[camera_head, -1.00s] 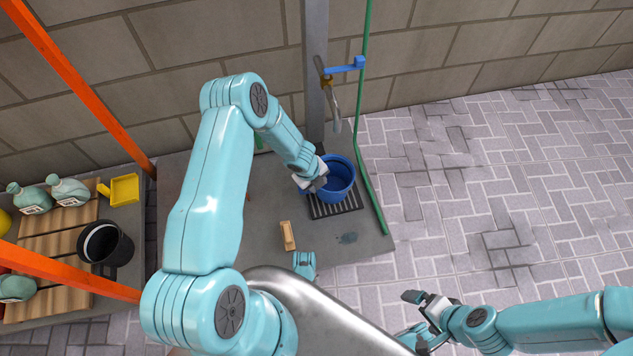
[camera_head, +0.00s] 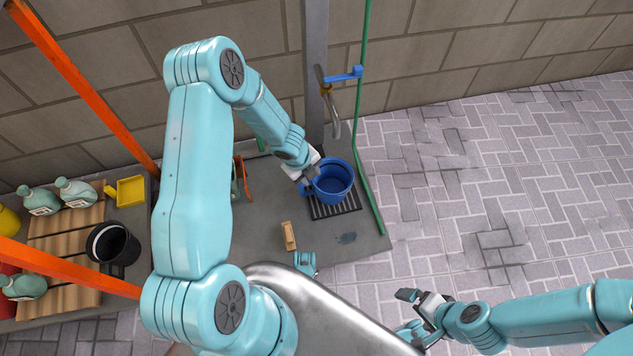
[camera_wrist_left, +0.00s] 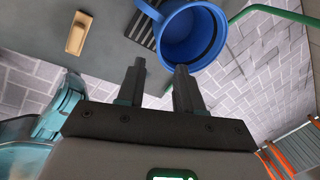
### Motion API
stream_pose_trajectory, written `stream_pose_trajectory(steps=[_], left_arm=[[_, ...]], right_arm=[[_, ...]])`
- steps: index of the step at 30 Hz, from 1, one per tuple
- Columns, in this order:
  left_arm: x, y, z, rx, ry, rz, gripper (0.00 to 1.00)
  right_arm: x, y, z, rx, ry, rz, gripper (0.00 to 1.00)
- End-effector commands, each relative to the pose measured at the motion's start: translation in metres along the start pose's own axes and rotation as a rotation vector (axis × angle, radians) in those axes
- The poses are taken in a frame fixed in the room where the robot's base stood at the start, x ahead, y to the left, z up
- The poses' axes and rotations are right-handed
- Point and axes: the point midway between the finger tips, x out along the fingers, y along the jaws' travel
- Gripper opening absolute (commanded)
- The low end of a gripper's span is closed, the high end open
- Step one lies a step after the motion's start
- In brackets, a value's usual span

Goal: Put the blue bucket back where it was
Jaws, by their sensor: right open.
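The blue bucket (camera_head: 333,184) stands upright on a black slatted grate (camera_head: 341,210) on the grey slab, below the tap. Its round opening faces up and looks empty. In the left wrist view the bucket (camera_wrist_left: 193,38) is just beyond the fingertips, with its side handle towards the upper left. My left gripper (camera_head: 310,183) is at the bucket's left edge in the head view. In the wrist view its two fingers (camera_wrist_left: 160,66) stand apart with nothing clamped between them. My right gripper (camera_head: 408,312) is open and empty over the paving, away from the bucket.
A tap with a blue lever (camera_head: 345,76) hangs from a post above the bucket. A green hose (camera_head: 367,180) runs along its right. A wooden-backed brush (camera_head: 289,236) lies on the slab. Left are a black bucket (camera_head: 112,244), yellow scoop (camera_head: 127,191) and bottles. Paving at right is clear.

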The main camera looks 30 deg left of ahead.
Motion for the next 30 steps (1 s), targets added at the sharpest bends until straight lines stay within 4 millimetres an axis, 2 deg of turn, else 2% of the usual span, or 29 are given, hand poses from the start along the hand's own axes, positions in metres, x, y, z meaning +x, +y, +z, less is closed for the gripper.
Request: stream_pose_trajectory(steps=[2, 5, 9, 12, 15, 18, 22, 25, 30], left_arm=[[0.0, 0.005, -0.023, -0.107, 0.054, 0.016, 0.36], [-0.001, 0.016, -0.068, -0.356, 0.152, 0.06, 0.36], [-0.009, 0.031, -0.131, -0.792, 0.263, 0.15, 0.36], [-0.017, 0.042, -0.165, -1.109, 0.292, 0.219, 0.36], [-0.024, 0.055, -0.19, -1.419, 0.274, 0.282, 0.36], [-0.029, 0.07, -0.204, -1.688, 0.219, 0.324, 0.36], [-0.035, 0.087, -0.211, -1.935, 0.133, 0.342, 0.36], [-0.037, 0.095, -0.212, -2.039, 0.087, 0.342, 0.36], [-0.038, 0.099, -0.212, -2.083, 0.065, 0.34, 0.36]], right_arm=[[0.0, 0.0, 0.0, -0.001, 0.0, 0.0, 1.0], [0.0, 0.0, 0.0, 0.0, 0.0, 0.0, 1.0], [0.0, 0.0, 0.0, 0.0, 0.0, 0.0, 1.0], [0.0, 0.0, 0.0, 0.0, 0.0, 0.0, 1.0], [0.0, 0.0, 0.0, 0.0, 0.0, 0.0, 1.0], [0.0, 0.0, 0.0, 0.0, 0.0, 0.0, 1.0], [0.0, 0.0, 0.0, 0.0, 0.001, 0.0, 1.0], [0.0, 0.0, 0.0, 0.0, 0.001, 0.0, 1.0], [0.0, 0.0, 0.0, 0.0, 0.001, 0.0, 1.0]])
